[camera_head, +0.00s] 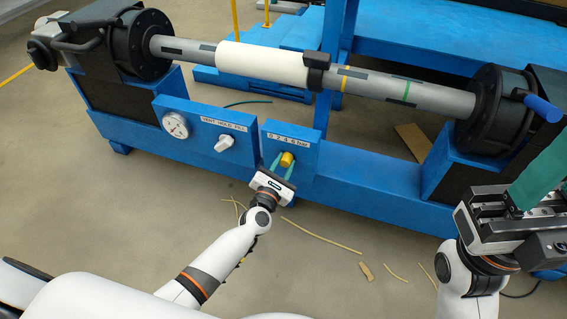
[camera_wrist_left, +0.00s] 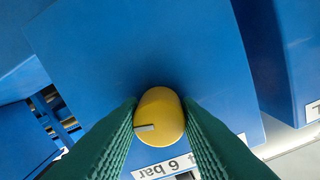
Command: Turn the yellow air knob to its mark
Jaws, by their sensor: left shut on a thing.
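The yellow air knob (camera_head: 287,159) sits on the blue panel below a label (camera_head: 287,138) reading "0 2 4 6 bar". My left gripper (camera_head: 283,166) is shut on the knob, its green fingers on either side of it. In the left wrist view the knob (camera_wrist_left: 160,108) shows between the two green fingers, with a short grey pointer line (camera_wrist_left: 145,127) on its face towards the left.
A second panel with a round gauge (camera_head: 175,125) and a white knob (camera_head: 224,143) is left of the air knob. A grey shaft with a white sleeve (camera_head: 262,64) spans above. A blue handle (camera_head: 543,108) sticks out at right. Scraps (camera_head: 320,236) lie on the floor.

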